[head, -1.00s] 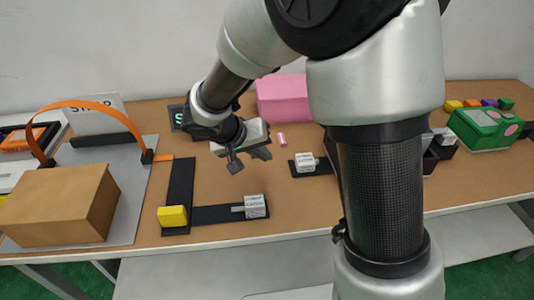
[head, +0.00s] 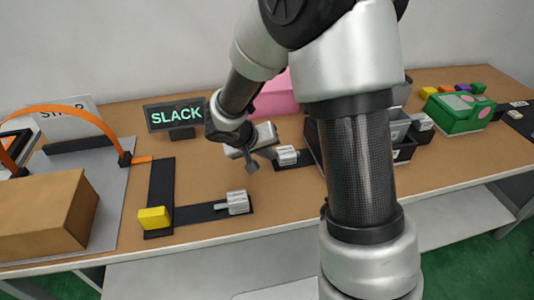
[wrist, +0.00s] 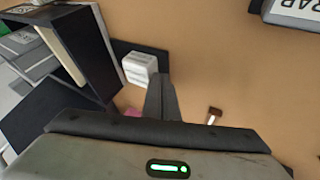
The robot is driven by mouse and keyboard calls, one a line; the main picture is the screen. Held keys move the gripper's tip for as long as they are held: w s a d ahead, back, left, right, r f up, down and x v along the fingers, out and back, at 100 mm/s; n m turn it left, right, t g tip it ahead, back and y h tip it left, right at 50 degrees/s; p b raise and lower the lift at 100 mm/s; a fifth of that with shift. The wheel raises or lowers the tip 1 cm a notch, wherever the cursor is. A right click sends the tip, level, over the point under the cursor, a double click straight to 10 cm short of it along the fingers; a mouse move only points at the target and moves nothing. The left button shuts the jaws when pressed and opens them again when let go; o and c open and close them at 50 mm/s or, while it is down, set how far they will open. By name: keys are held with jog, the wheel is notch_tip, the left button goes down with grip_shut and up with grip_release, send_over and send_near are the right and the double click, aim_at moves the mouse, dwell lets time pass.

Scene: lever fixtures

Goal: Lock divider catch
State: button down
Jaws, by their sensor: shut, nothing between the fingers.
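A small white block with printing (head: 287,156) sits on a short dark base beside the dark divider box; I cannot read its label, so I cannot be sure it is the divider catch. It also shows in the wrist view (wrist: 139,68), next to the box's wall. My gripper (head: 256,164) is shut and empty, just left of this block in the head view and pointing down. In the wrist view its dark fingers (wrist: 162,98) are together, to the right of the block. The dark divider box (head: 313,140) is partly hidden behind my arm.
A second white block (head: 237,202) and a yellow block (head: 154,218) sit on dark tracks at the front left. A SLACK display (head: 175,116) and a pink box (head: 270,98) stand behind. A cardboard box (head: 45,212) is at left, a green case (head: 458,113) at right.

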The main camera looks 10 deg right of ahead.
aim_at(290, 152)
jog(key=d+b, duration=0.4)
jog(key=d, duration=0.1)
jog(key=shift+d+f, duration=0.15)
jog(key=shift+d, duration=0.25)
